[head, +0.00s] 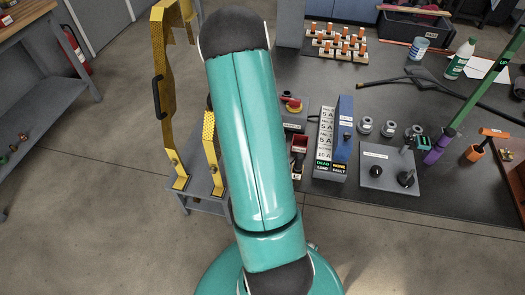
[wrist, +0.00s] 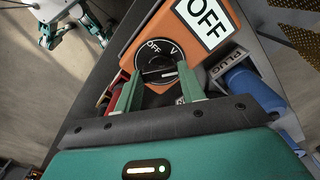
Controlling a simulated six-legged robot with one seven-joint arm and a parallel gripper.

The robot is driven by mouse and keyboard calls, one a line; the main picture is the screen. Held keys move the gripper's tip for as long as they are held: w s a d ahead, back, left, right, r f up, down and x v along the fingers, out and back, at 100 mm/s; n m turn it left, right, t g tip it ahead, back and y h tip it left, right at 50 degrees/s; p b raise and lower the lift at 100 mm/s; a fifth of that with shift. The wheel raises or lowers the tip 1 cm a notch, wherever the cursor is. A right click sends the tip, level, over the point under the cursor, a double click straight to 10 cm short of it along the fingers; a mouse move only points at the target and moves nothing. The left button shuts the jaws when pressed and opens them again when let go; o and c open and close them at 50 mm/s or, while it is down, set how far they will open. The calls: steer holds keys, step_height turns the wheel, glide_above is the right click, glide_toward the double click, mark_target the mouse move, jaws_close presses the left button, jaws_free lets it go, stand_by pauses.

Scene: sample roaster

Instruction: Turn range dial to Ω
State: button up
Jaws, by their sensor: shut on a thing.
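In the wrist view, the orange meter (wrist: 195,42) carries a round black range dial (wrist: 157,53) with OFF at its upper left and V at its upper right. A white label reading OFF in large letters lies on the meter's face. My gripper (wrist: 159,72) has its two green fingers on either side of the dial's black knob bar and is shut on it. A white pointer line on the bar points to the right, below the V. I cannot make out the Ω mark; the lower dial is partly hidden by my fingers. In the head view my arm hides the meter and gripper.
Blue and red parts lie close to the meter in the wrist view, including a blue cylinder (wrist: 250,92). In the head view, a label block (head: 325,140) and a grey plate with knobs (head: 405,182) stand on the dark bench. A yellow guard (head: 166,90) stands at left.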

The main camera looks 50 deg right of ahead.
steer(key=m, duration=0.4)
steer(key=shift+m, duration=0.4)
stand_by(0.4)
steer(key=o, duration=1)
step_height(320, 180, up, 14)
steer(key=shift+f, duration=0.1)
